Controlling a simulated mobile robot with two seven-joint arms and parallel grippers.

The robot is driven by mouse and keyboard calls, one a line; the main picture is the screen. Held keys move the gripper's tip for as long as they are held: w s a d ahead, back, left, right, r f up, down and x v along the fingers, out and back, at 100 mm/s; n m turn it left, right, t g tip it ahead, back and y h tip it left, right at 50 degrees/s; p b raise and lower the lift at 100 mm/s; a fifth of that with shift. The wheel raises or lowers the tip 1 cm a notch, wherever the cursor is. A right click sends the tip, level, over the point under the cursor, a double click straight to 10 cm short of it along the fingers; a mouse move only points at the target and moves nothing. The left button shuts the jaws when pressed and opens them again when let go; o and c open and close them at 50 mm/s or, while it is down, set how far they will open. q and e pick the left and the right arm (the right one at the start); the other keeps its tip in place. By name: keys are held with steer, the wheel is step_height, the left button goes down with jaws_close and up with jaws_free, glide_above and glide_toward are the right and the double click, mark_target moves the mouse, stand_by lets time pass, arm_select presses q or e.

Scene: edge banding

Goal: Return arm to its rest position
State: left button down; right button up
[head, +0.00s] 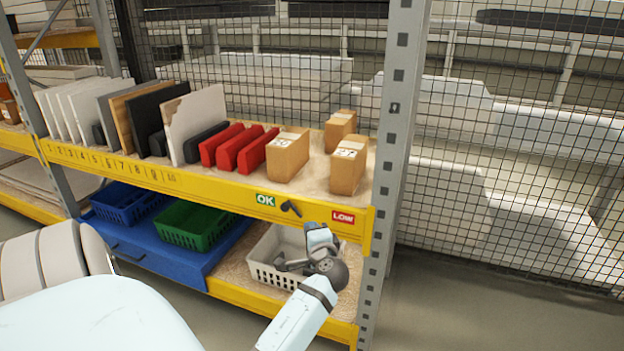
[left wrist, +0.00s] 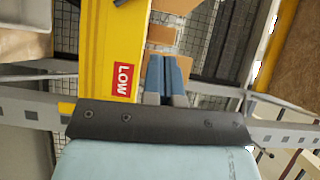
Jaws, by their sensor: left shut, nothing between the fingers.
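My left arm's light-blue forearm rises from the bottom of the head view to a dark round joint. My left gripper (head: 319,236) is in front of the lower shelf, over the white basket and below the red LOW label (head: 343,217). In the left wrist view, the blue-grey fingers (left wrist: 166,80) are together and empty, beside the LOW label (left wrist: 123,78). The gripper appears clear of the beam, though the exact gap cannot be told. My right gripper is not in view.
The yellow shelf beam (head: 215,193) carries a black slider (head: 290,208) between the OK and LOW labels. Cardboard boxes (head: 348,165), red pieces (head: 238,147) and upright panels stand above. A white basket (head: 262,254) and blue and green bins (head: 193,226) sit below. A grey post (head: 397,120) stands right.

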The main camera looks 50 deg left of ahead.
arm_select(q)
steer(key=shift+f, duration=0.1)
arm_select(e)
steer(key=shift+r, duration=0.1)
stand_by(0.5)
